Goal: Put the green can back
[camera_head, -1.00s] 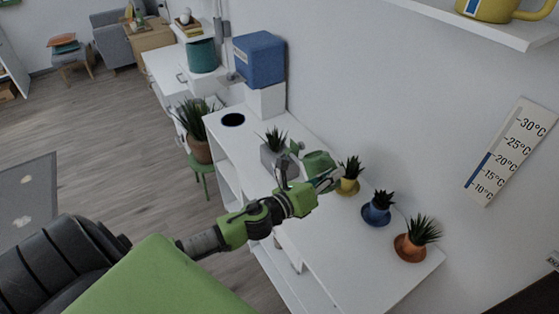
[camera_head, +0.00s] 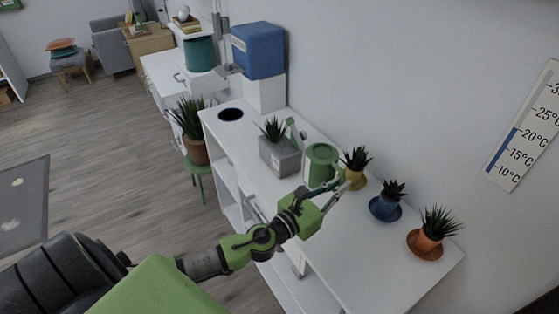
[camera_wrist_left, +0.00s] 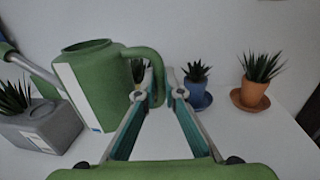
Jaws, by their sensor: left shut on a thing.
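The green can is a watering can (camera_head: 321,166) with a pale label, a side handle and a spout. It stands upright over the white desk top, between the grey planter (camera_head: 279,155) and the yellow pot (camera_head: 355,180). I cannot tell whether its base touches the desk. My left gripper (camera_head: 335,186) is shut on the can's handle. In the left wrist view the can (camera_wrist_left: 95,85) is left of the fingers, with the handle at the fingertips (camera_wrist_left: 160,80). The spout points left, over the grey planter (camera_wrist_left: 45,125). My right gripper is not in view.
A blue pot (camera_head: 385,208) and an orange pot (camera_head: 427,243) stand on saucers to the right along the white desk (camera_head: 350,245). A round dark hole (camera_head: 231,114) and a blue box (camera_head: 259,50) are at the far end. The desk's near right part is clear.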

